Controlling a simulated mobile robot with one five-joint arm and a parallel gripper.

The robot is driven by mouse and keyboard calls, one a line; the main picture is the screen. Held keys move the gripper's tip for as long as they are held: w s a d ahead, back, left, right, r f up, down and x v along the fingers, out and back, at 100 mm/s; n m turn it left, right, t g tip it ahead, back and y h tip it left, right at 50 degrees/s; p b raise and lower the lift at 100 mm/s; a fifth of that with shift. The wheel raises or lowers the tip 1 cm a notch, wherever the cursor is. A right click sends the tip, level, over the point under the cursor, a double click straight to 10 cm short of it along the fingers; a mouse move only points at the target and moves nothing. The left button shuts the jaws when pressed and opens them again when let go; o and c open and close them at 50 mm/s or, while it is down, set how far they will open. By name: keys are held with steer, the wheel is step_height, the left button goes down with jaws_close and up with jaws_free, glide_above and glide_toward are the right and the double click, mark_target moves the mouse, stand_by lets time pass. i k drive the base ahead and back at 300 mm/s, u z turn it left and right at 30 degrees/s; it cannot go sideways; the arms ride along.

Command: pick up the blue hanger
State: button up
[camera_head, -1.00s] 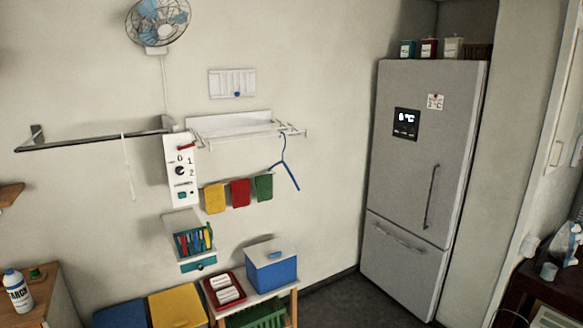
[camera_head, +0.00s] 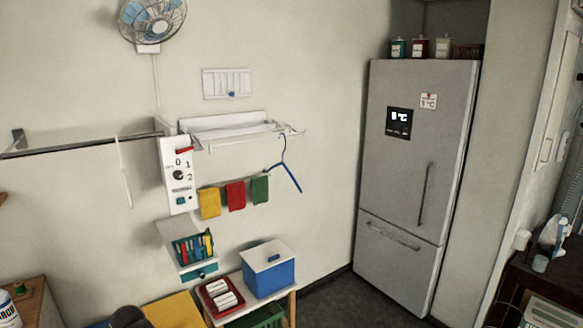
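The blue hanger (camera_head: 292,178) hangs by its hook from the right part of the white wall rack (camera_head: 225,130). It tilts, with its right arm sloping down steeply, and it is clear of the green cloth (camera_head: 260,189) to its left. My gripper is not recognisable in this view. A dark rounded shape shows at the bottom edge, left of centre; I cannot tell what it is.
Yellow (camera_head: 210,203) and red (camera_head: 236,196) cloths hang beside the green one. Below stands a low shelf with a blue box (camera_head: 269,276) and a red tray (camera_head: 205,292). A tall grey fridge (camera_head: 410,180) stands to the right. Dark floor shows between shelf and fridge.

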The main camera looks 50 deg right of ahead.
mark_target(281, 163)
steer(key=i, duration=1)
